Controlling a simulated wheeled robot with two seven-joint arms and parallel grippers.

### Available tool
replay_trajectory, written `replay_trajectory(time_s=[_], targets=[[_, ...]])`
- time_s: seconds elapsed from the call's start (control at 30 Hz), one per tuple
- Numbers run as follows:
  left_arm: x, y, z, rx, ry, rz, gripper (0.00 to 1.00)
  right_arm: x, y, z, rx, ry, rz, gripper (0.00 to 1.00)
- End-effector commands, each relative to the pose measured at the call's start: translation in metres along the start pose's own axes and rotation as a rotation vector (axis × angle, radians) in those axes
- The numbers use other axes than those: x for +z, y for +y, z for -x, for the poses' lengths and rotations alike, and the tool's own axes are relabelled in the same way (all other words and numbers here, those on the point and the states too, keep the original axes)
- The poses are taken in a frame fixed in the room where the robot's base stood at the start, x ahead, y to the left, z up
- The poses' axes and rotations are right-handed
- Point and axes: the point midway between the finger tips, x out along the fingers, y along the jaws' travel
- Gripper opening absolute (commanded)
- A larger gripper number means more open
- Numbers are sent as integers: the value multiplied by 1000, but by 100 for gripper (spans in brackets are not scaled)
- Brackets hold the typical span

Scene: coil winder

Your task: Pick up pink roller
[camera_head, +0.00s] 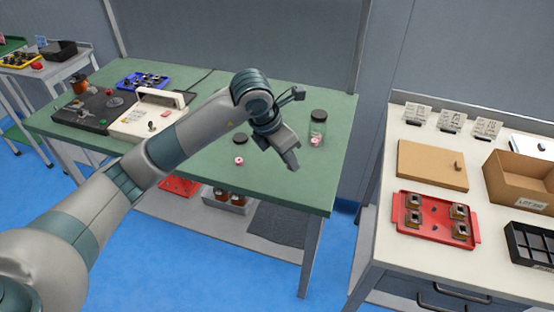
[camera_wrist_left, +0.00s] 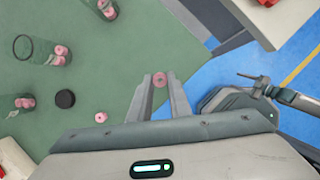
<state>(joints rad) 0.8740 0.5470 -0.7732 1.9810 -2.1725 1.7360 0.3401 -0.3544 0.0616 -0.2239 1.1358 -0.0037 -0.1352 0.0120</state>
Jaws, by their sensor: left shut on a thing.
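My left gripper (camera_head: 292,164) reaches over the front right part of the green table (camera_head: 335,185). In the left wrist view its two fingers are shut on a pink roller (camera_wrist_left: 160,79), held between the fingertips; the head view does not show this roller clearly. Another pink roller (camera_head: 239,160) lies loose on the table to the left of the gripper; it also shows in the left wrist view (camera_wrist_left: 100,117). A glass jar (camera_head: 318,126) with a dark lid stands to the right, with pink at its bottom.
A black round lid (camera_head: 241,138) lies behind the loose roller. In the left wrist view, an open glass jar (camera_wrist_left: 38,48) holds pink rollers. A winding machine (camera_head: 145,118) and a blue tray (camera_head: 143,80) occupy the table's left. A white table (camera_head: 385,225) with a red tray (camera_head: 400,235) stands right.

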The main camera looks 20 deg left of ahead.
Motion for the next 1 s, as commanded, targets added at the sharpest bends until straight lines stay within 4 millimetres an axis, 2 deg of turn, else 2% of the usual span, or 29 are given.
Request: replay_trajectory(time_s=[0.13, 0.33, 1.0], targets=[[6, -23, 12, 1, -2, -3, 0, 8, 5, -3, 6, -36, -2, 56], [10, -40, 21, 0, -1, -1, 0, 12, 8, -3, 10, -64, -4, 56], [11, -42, 24, 0, 1, 1, 0, 14, 10, -2, 12, -74, -4, 56]])
